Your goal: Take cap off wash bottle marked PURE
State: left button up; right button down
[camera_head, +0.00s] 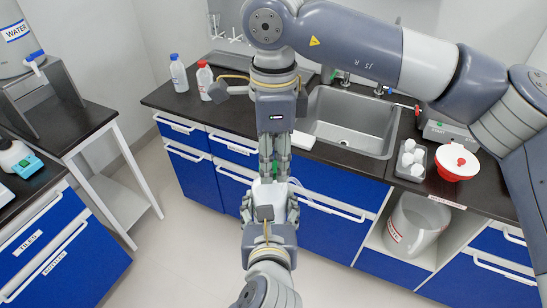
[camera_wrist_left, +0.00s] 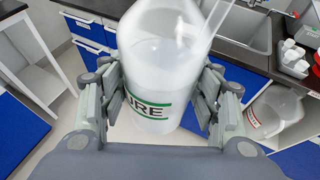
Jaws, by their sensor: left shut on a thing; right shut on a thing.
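The wash bottle (camera_head: 267,188) is white and translucent. In the left wrist view the bottle (camera_wrist_left: 152,62) has a green-edged label with the letters URE showing, and clear liquid inside. My left gripper (camera_head: 269,203) is shut around its body and holds it upright off the floor, in front of the blue cabinets. My right gripper (camera_head: 274,168) points down from above, its fingers shut on the cap at the bottle's top. Only a bit of the green cap (camera_head: 275,167) shows between the fingers. Whether the cap is still seated on the neck cannot be told.
A blue-capped bottle (camera_head: 178,74) and a red-capped bottle (camera_head: 205,80) stand on the dark counter behind. A sink (camera_head: 345,122), a tray of white items (camera_head: 410,160) and a red-and-white container (camera_head: 456,162) are at right. A side table (camera_head: 88,130) is at left. Floor between is clear.

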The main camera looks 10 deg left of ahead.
jog(key=c, duration=1.2)
grip_release()
jog(key=shift+r, duration=0.1)
